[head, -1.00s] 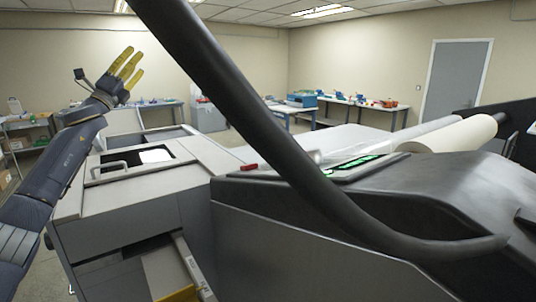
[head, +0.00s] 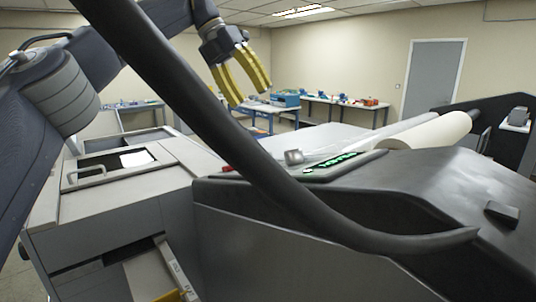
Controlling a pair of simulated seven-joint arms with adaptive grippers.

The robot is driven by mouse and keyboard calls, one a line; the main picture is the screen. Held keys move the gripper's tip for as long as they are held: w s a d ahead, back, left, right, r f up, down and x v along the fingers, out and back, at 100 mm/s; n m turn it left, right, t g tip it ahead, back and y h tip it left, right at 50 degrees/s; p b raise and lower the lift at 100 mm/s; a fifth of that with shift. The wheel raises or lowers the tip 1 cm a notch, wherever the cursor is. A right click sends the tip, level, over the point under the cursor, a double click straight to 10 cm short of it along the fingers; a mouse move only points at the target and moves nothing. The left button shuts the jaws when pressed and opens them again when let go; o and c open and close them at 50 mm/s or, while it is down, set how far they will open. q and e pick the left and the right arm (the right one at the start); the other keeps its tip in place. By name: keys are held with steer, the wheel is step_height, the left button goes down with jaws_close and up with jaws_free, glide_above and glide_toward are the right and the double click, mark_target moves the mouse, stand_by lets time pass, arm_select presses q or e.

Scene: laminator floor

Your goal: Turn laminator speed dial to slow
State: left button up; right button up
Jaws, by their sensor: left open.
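The laminator (head: 420,190) has a dark, sloping cover. A small grey knob (head: 294,156), which looks like the speed dial, stands at the left end of its panel with green-lit keys (head: 342,161). Its markings are too small to read, so I cannot tell its setting. My left gripper (head: 250,98) has yellow fingers, open and empty, pointing down. In the picture it is above and left of the knob, apart from it. My right gripper is not in view.
A thick black curved bar (head: 225,135) crosses the view in front of the laminator. A white roll (head: 428,133) lies behind the panel. A grey cabinet with a handle (head: 88,175) and an open drawer (head: 172,268) stands left. Tables with small items line the back.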

arm_select(q)
steer(key=s+a+r+n+y, duration=0.1)
steer(key=s+r+n+y, duration=0.2)
steer(key=s, duration=0.1)
glide_toward(265, 159)
steer(key=shift+n, duration=0.4)
steer(key=x, duration=0.3)
steer(key=w+x, duration=0.1)
steer(key=x, duration=0.2)
steer(key=w+x, duration=0.1)
steer(key=x, duration=0.2)
steer(key=shift+f, duration=0.15)
steer(key=shift+c, duration=0.4)
jaws_close()
